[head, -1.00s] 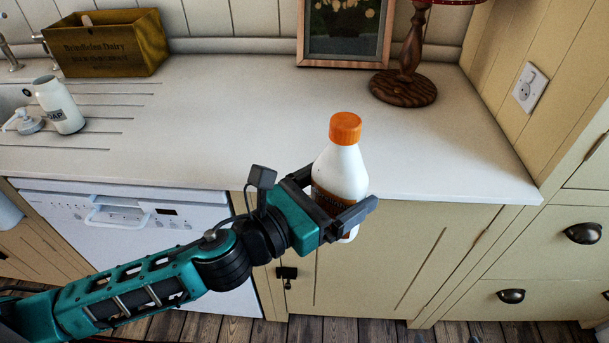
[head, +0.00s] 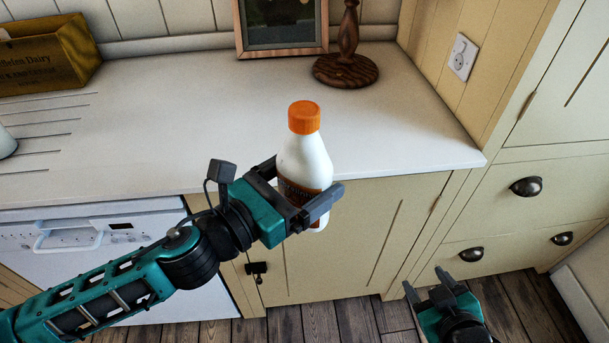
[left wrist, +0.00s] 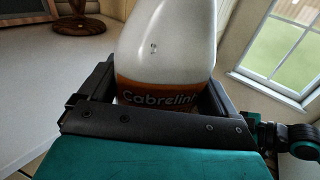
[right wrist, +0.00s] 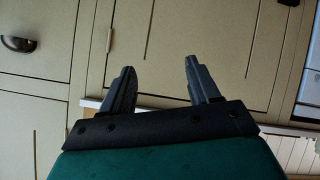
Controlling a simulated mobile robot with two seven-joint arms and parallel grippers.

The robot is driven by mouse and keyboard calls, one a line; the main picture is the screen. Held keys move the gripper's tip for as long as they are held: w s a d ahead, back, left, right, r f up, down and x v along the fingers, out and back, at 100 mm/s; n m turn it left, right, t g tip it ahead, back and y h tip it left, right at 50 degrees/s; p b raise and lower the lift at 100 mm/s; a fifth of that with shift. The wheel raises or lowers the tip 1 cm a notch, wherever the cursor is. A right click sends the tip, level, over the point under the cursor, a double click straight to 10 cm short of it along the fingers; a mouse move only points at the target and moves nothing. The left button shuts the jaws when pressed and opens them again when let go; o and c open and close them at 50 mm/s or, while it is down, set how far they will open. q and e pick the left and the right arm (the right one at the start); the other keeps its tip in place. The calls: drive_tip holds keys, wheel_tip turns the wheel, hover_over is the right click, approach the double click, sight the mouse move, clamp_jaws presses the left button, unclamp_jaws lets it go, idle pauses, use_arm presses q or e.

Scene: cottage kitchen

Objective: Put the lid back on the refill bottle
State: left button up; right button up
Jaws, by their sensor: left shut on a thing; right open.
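The white refill bottle (head: 304,160) has an orange lid (head: 304,117) on its neck; whether it is tightened I cannot tell. My left gripper (head: 303,180) is shut around the bottle's label area and holds it nearly upright, in front of the counter's front edge. The bottle (left wrist: 170,45) also shows in the left wrist view, with its orange "Cabrelin" label between the fingers and its top cut off. My right gripper (head: 426,280) is open and empty, low at the right in front of the cabinets. Its two spread fingers show in the right wrist view (right wrist: 158,85).
The white counter (head: 190,115) is mostly clear. A wooden lamp base (head: 346,72) and a picture frame (head: 282,50) stand at its back, a wooden crate (head: 45,60) at back left. A white container (head: 6,143) is cut off at the left edge. Cabinets and drawers line the right.

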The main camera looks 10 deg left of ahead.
drive_tip(key=w+r+n+t+y, duration=0.1)
drive_tip(key=w+r+n, duration=0.85)
drive_tip(key=w, duration=0.25)
drive_tip(key=w+a+r+n+g+y, duration=0.2)
drive_tip(key=w+a+r+n+y, duration=0.15)
drive_tip(key=a+r, duration=0.5)
drive_tip(key=w+a+r+n+g+y, duration=0.2)
drive_tip(key=a+r+n+g+y, duration=0.3)
drive_tip(key=a, duration=0.7)
drive_tip(key=s+a+r+n+g+h, duration=0.2)
drive_tip(key=s+a+r+n, duration=0.15)
drive_tip(key=r, duration=0.25)
drive_tip(key=s+a+r+n+g+h, duration=0.2)
drive_tip(key=s+a+r+n, duration=0.1)
drive_tip(key=a+r, duration=0.3)
drive_tip(key=s+d+r+n+h, duration=0.1)
drive_tip(key=s+r+h, duration=0.1)
drive_tip(key=s+d+r+n+h, duration=0.1)
drive_tip(key=s+d+r+h, duration=0.1)
drive_tip(key=s+d+r+n+g+h, duration=0.1)
drive_tip(key=d+r+h, duration=0.1)
drive_tip(key=h, duration=0.1)
drive_tip(key=shift+s+d+r, duration=0.1)
drive_tip(key=shift+s+r, duration=0.3)
drive_tip(key=shift+s+d+r+h, duration=0.2)
drive_tip(key=shift+d+r+h, duration=0.15)
drive_tip(key=shift+d, duration=0.1)
drive_tip(key=shift+f, duration=0.1)
